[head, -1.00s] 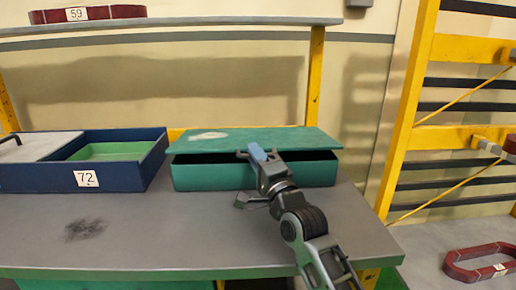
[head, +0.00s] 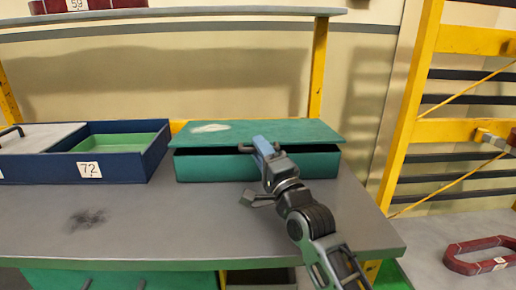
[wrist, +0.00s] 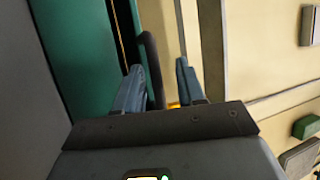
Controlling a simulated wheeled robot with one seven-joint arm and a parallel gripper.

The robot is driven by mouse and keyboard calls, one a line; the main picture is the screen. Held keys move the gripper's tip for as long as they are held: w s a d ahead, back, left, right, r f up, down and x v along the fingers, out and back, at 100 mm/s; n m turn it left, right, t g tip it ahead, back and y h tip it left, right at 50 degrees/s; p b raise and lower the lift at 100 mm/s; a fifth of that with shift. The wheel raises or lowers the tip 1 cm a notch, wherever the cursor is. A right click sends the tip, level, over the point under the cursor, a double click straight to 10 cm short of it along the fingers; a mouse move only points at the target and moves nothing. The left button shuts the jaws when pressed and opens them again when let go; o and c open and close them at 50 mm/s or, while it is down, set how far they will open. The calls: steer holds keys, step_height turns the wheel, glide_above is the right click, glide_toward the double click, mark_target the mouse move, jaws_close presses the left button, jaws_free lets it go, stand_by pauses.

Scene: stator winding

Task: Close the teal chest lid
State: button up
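The teal chest (head: 215,167) stands on the workbench, with its flat teal lid (head: 285,131) over it. A dark gap shows between lid and box along the front, so the lid is not flush. In the wrist view, my gripper's blue-grey fingers (wrist: 158,70) are apart. The chest's teal front (wrist: 75,50) lies left of them, and the thin lid edge (wrist: 129,20) runs beside the dark gap. A dark curved piece, unclear what, shows between the fingers.
A blue tray (head: 130,165) marked 72 with a green inset stands left of the chest. A shelf (head: 200,16) runs above. A yellow rack (head: 408,110) stands right. The grey bench top (head: 150,220) in front is mostly clear. A red ring-shaped part (head: 478,256) lies at lower right.

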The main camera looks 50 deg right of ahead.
steer(key=v, duration=0.6)
steer(key=shift+a+f, duration=0.1)
